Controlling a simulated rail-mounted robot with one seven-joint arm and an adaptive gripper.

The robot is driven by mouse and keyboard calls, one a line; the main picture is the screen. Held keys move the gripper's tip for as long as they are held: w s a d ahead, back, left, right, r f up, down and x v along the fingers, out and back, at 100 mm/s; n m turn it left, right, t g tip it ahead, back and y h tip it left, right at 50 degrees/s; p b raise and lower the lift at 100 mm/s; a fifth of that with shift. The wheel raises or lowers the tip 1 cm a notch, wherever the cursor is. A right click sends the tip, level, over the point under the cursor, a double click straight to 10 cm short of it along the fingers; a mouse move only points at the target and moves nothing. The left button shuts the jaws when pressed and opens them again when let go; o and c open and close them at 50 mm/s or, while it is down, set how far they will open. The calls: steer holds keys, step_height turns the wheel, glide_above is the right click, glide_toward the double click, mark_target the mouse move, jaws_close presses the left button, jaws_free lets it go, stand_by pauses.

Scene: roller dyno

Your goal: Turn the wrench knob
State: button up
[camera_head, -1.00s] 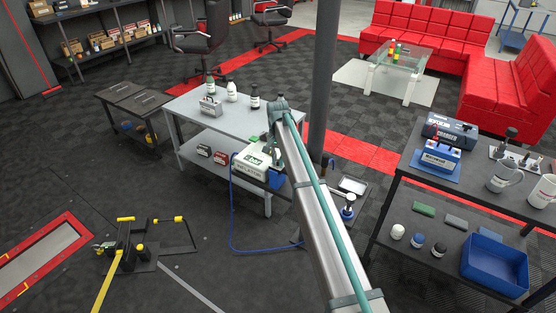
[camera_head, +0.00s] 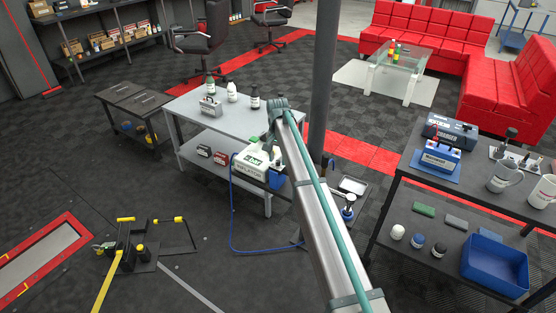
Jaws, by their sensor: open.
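I cannot make out a wrench knob by its shape at this size. A white box with a green label (camera_head: 252,166), which seems to read "inflator", sits at the right end of the grey table's lower level. My gripper (camera_head: 273,152) is small in the picture, beyond the elbow of my arm, above or beside the right part of this box. It is open. My arm hides part of the area around it, and I cannot tell whether the fingers touch anything.
The grey table (camera_head: 230,118) carries bottles and a small grey case (camera_head: 210,107). A blue hose (camera_head: 233,215) loops onto the floor. A dark post (camera_head: 322,80) stands behind my arm. A dark shelf unit (camera_head: 400,195) with boxes, mugs and a blue bin (camera_head: 494,262) is at right.

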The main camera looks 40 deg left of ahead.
mark_target(278, 161)
step_height(278, 161, up, 11)
stand_by(0.4)
stand_by(0.4)
